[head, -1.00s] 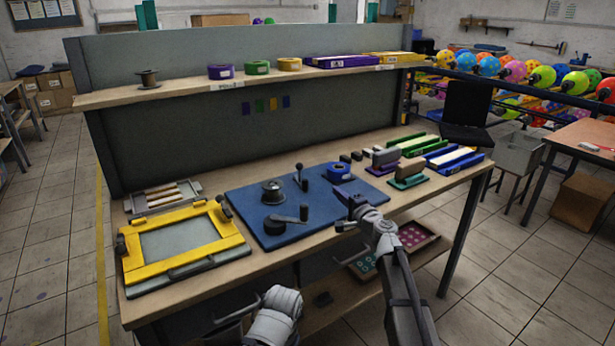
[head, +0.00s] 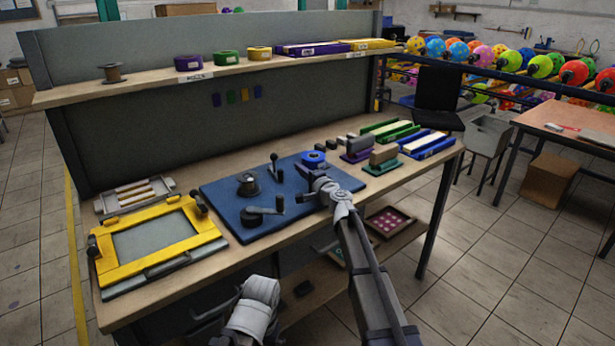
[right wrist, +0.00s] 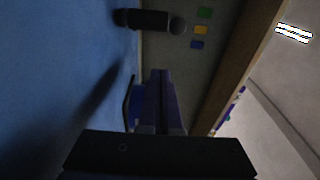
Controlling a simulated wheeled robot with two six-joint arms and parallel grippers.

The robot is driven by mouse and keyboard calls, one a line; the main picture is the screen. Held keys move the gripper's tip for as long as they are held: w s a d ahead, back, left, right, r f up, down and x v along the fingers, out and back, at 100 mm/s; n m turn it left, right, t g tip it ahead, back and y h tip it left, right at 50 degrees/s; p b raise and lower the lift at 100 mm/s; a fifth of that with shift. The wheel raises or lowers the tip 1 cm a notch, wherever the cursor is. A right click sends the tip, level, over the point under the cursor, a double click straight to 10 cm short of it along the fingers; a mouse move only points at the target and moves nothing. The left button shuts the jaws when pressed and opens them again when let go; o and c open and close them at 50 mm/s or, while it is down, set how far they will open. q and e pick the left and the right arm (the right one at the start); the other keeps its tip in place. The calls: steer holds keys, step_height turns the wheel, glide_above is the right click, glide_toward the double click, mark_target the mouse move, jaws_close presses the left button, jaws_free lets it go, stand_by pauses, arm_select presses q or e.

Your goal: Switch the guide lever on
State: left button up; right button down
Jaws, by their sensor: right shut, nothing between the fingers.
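The blue board (head: 225,205) lies on the workbench. An upright dark lever with a ball knob (head: 274,160), which looks like the guide lever, stands near its back middle. It also shows in the right wrist view as a dark stem with a rounded knob (right wrist: 150,20), apart from the fingers. My right gripper (head: 316,178) is over the right part of the board, to the right of the lever; its fingers (right wrist: 160,75) are shut and empty. My left gripper is out of view.
A dark reel (head: 248,187) and a crank arm (head: 264,212) stand on the board near the lever. A blue tape roll (head: 313,158) is behind my right gripper. A yellow frame (head: 110,268) lies left. Several blocks and trays stand right.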

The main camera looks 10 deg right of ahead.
mark_target(281, 172)
steer(key=shift+x, duration=1.2)
steer(key=s+a, duration=0.2)
steer(key=shift+s, duration=0.4)
steer(key=shift+s+a, duration=0.2)
steer(key=shift+a, duration=0.15)
steer(key=shift+s+a, duration=0.3)
steer(key=shift+a, duration=0.4)
steer(key=shift+s+a, duration=0.3)
steer(key=shift+a, duration=0.4)
steer(key=shift+d, duration=0.1)
steer(key=shift+w+d, duration=0.1)
steer(key=shift+w, duration=0.05)
